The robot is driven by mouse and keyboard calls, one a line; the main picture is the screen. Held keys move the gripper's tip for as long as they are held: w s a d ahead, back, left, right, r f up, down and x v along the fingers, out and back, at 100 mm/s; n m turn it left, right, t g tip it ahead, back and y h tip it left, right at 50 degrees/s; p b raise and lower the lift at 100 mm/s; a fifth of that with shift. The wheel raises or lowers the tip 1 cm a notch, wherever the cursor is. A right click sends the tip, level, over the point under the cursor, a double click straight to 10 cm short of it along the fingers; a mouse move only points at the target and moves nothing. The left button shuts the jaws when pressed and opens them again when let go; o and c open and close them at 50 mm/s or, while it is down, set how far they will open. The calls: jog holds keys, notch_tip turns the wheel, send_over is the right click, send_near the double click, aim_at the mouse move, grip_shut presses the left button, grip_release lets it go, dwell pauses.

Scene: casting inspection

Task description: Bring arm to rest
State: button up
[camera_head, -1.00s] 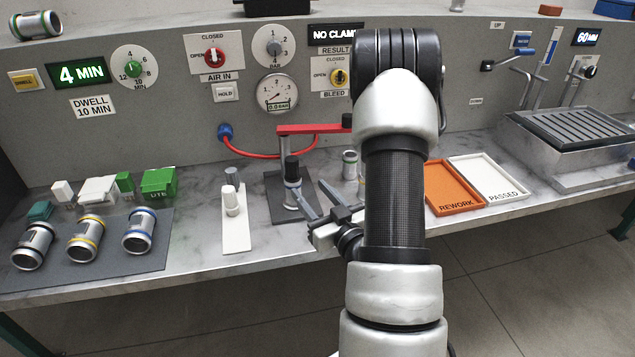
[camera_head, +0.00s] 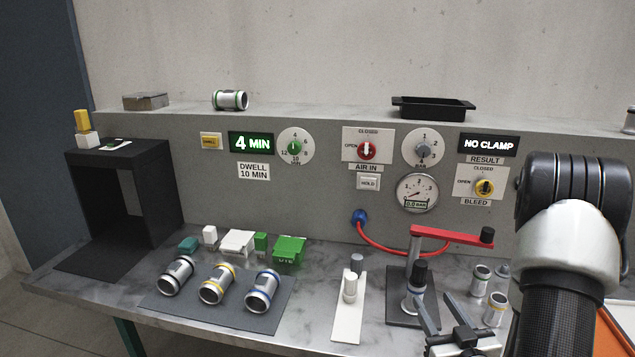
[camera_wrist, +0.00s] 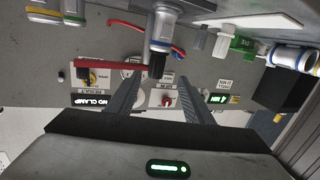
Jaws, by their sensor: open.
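My gripper (camera_head: 452,318) is at the lower right in the head view, in front of the clamp stand with the red lever (camera_head: 450,236). Its two grey fingers are spread apart with nothing between them. In the wrist view the gripper (camera_wrist: 160,95) is also open and empty, and the panel shows upside down beyond it. The clamp stand's dark plate (camera_head: 398,312) is partly hidden by the fingers. My arm's grey and black links fill the right edge of the head view.
Three ringed castings (camera_head: 216,284) lie on a dark mat (camera_head: 165,305) at left. A white stand (camera_head: 347,318) is left of my gripper. Two small castings (camera_head: 495,308) stand close to its right. A black booth (camera_head: 165,200) stands far left. An orange tray (camera_head: 608,335) is partly hidden by my arm.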

jog(key=w+a+r+n+g+p, duration=0.2)
jog(key=w+a+r+g+p, duration=0.15)
jog(key=r, duration=0.55)
jog(key=s+a+r+g+h+p, duration=0.2)
jog(key=s+a+r+g, duration=0.15)
jog(key=r, duration=0.45)
jog(key=s+a+r+g+p, duration=0.1)
jog(key=s+a+r, duration=0.2)
jog(key=s, duration=0.3)
jog(key=s+a+r+m+g+y+p, duration=0.1)
jog(key=s+a+r+g+p, duration=0.1)
jog(key=s, duration=0.5)
jog(key=s+a+r+m+g+y+p, duration=0.1)
jog(key=s+a+r, duration=0.3)
jog(key=s+r, duration=0.1)
jog(key=shift+s+r+g, duration=0.3)
jog(key=shift+s+r, duration=0.05)
jog(key=shift+s, duration=0.45)
